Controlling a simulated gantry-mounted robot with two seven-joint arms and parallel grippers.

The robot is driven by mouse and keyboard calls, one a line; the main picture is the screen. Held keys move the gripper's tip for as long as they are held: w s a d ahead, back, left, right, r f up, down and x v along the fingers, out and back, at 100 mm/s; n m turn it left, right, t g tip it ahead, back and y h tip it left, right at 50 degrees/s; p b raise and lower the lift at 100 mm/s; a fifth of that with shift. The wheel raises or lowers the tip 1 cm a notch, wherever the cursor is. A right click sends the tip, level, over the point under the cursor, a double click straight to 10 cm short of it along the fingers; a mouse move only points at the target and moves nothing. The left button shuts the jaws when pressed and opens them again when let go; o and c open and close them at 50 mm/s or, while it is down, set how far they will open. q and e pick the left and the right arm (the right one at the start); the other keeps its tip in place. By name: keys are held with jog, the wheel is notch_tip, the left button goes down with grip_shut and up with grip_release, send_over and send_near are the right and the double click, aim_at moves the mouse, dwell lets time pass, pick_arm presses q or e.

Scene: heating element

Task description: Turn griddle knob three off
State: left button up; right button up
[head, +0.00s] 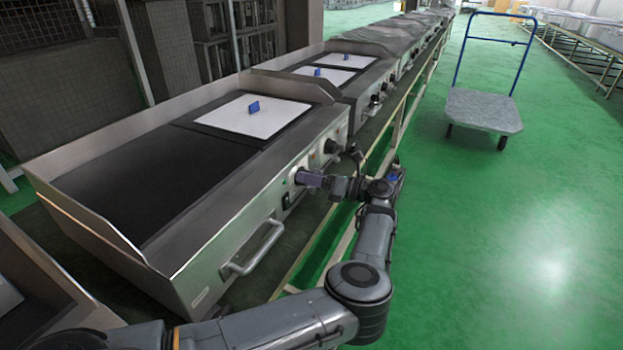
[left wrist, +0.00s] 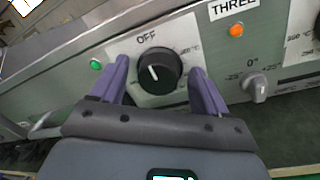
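The griddle (head: 205,185) has a steel front panel with knobs. In the left wrist view a black round knob (left wrist: 159,71) sits on a pale dial plate under the word OFF. Its white mark points up and slightly left, close to OFF. In the head view my left gripper (head: 308,179) is at the front panel and hides the knob. My right gripper is not in view.
A small grey knob (left wrist: 257,86) and an orange light (left wrist: 239,32) are right of the dial, a green light (left wrist: 96,65) left. A handle (head: 252,250) sticks out of the griddle front. A cart (head: 482,110) stands on the open green floor.

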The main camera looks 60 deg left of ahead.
pick_arm(q)
jog(key=p+v, duration=0.1)
jog(key=v, duration=1)
jog(key=shift+p, duration=0.3)
jog(key=shift+s, duration=0.1)
dwell(0.3)
